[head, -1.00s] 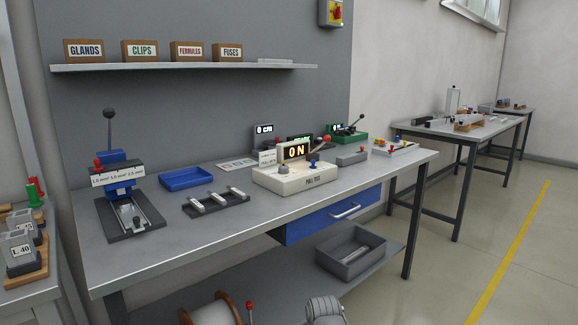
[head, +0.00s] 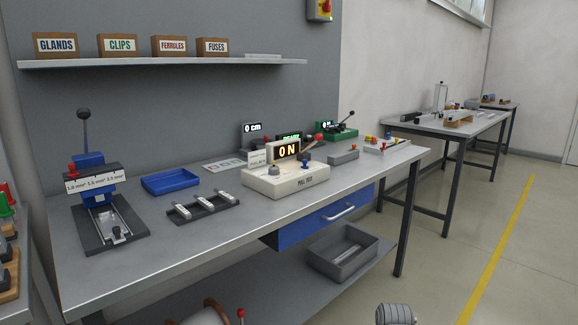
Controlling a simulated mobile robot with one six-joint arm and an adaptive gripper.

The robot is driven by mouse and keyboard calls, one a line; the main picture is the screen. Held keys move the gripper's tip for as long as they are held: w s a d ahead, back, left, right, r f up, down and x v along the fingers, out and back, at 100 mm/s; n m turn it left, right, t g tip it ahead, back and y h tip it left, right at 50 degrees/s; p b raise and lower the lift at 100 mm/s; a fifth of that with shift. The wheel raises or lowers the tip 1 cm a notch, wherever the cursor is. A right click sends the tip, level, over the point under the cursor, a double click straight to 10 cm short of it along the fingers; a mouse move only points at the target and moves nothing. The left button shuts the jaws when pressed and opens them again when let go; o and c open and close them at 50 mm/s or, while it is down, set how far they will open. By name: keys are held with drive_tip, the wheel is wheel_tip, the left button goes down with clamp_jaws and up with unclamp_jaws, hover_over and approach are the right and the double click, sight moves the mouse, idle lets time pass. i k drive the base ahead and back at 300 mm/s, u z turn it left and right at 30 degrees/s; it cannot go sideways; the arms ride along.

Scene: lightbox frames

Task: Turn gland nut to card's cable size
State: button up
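I cannot make out a gland nut with certainty in the head view. A small white card (head: 257,158) with print too small to read stands behind the cream pull-test unit (head: 285,182) on the grey workbench (head: 205,245). A flat pale sheet with coloured marks (head: 224,165) lies to its left. A box labelled GLANDS (head: 56,46) stands at the left end of the wall shelf. My gripper's fingers do not show; only a grey ribbed part, probably of my arm, shows at the bottom edge.
A blue crimping press (head: 90,175), a blue tray (head: 170,183) and a black rack (head: 203,208) stand on the bench's left half. The bench's front strip is clear. A grey bin (head: 342,255) sits on the lower shelf. Open floor (head: 460,240) lies to the right.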

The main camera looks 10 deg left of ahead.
sight(276, 170)
drive_tip(key=z, duration=0.15)
drive_tip(key=k, duration=1)
drive_tip(key=u, duration=0.7)
drive_tip(key=i, duration=1)
drive_tip(key=z, duration=0.1)
